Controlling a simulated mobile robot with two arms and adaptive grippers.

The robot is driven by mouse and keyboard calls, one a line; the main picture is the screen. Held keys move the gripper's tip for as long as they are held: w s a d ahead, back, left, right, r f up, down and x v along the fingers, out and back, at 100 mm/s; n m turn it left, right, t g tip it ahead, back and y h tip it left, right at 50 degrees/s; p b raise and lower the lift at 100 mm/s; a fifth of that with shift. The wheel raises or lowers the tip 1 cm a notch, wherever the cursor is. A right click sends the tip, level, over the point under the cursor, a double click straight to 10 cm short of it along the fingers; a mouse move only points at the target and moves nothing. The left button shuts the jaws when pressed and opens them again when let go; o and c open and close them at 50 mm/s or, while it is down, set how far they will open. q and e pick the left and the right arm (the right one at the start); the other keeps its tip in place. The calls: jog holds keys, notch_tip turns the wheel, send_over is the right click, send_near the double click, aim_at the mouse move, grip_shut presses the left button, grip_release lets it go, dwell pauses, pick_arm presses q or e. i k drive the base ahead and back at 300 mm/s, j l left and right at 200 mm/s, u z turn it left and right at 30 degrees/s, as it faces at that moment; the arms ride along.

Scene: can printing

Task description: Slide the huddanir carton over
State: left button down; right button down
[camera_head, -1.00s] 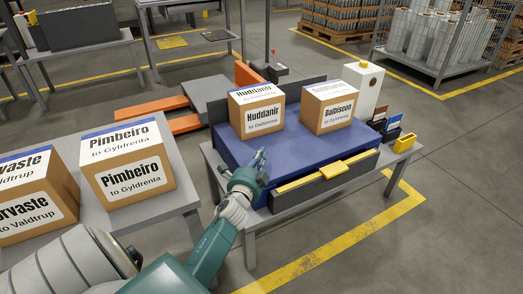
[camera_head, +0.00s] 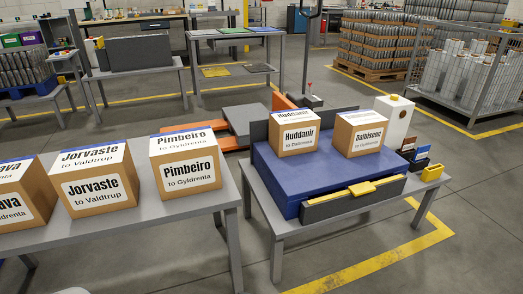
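The Huddanir carton (camera_head: 295,133) is a brown box with white labels and a blue stripe on top. It stands upright at the back left of a blue-topped bench unit (camera_head: 290,172). The Dalbiseno carton (camera_head: 361,133) stands to its right on the same top, with a gap between them. Neither gripper is in view. Nothing touches the Huddanir carton except the surface under it.
A grey table (camera_head: 120,223) at left holds the Pimbeiro carton (camera_head: 186,169), the Jorvaste carton (camera_head: 99,178) and another carton cut by the edge. The bench unit has a yellow-handled drawer front (camera_head: 352,198). A white dispenser (camera_head: 394,121) stands behind right.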

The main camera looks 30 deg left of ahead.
aim_at(295, 132)
jog(key=i+l+u, duration=0.15)
jog(key=u, duration=0.2)
jog(key=i+l+u, duration=0.2)
jog(key=u, duration=0.2)
jog(key=i+l+u, duration=0.35)
jog(key=k+j, duration=0.05)
